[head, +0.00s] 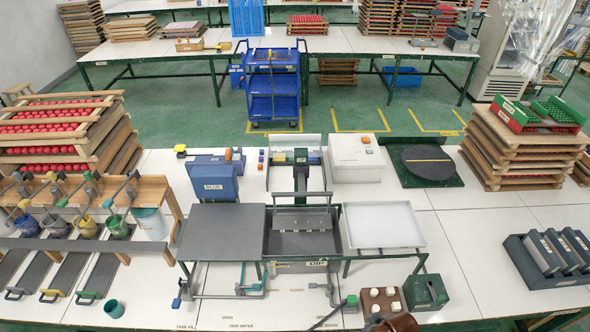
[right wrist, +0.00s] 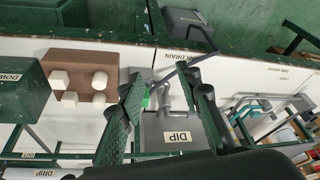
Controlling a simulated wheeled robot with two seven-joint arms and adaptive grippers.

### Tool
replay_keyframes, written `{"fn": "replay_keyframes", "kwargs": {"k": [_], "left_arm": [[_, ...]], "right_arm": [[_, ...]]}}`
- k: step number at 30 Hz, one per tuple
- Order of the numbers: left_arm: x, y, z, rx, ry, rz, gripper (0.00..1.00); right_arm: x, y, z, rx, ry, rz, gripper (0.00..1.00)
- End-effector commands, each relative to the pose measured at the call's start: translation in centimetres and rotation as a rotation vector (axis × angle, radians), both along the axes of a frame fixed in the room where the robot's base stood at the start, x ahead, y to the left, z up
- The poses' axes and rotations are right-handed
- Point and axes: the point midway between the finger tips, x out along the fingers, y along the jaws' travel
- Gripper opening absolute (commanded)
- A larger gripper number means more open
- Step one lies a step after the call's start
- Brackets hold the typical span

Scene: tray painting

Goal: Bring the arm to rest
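My right gripper (right wrist: 165,110) shows in the right wrist view as two dark green ridged fingers. They stand well apart, and I see nothing clamped between them. Behind the fingers is a grey panel labelled DIP (right wrist: 180,137), with a bent grey lever (right wrist: 187,63) above it. A brown block with white knobs (right wrist: 82,75) lies to the left of the fingers. In the head view I cannot make out the right gripper with certainty; a dark brown rounded shape (head: 395,323) is cut off at the bottom edge. My left gripper is not in view.
In the head view, a dark flat plate (head: 220,229), a dip tank (head: 301,240) and a white tray (head: 383,226) stand in a row. Paint pots on a rack (head: 160,190) stand left. Stacked wooden trays (head: 520,150) stand right.

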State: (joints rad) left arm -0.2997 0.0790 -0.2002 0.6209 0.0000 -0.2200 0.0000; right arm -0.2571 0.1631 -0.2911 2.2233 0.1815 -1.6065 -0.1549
Motion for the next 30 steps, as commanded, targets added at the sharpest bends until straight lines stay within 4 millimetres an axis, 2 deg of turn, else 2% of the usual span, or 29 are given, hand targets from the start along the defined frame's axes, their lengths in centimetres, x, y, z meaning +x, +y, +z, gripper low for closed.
{"fn": "replay_keyframes", "kwargs": {"k": [1, 6, 17, 26, 30], "left_arm": [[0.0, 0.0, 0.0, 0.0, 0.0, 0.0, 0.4], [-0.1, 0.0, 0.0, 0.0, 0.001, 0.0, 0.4], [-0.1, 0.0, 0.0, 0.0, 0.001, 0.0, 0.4], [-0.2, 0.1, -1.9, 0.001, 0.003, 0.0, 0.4], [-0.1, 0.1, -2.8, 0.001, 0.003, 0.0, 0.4]], "right_arm": [[-1.5, -1.5, 0.2, -0.005, 0.001, -0.06, 0.32], [-5.1, -6.0, 1.4, -0.036, -0.006, -0.223, 0.32], [-11.4, -12.7, 4.0, -0.114, -0.016, -0.458, 0.32], [-9.9, -12.5, -4.1, -0.112, 0.01, -0.448, 0.32], [-9.5, -12.4, -8.7, -0.112, 0.025, -0.441, 0.32]]}}
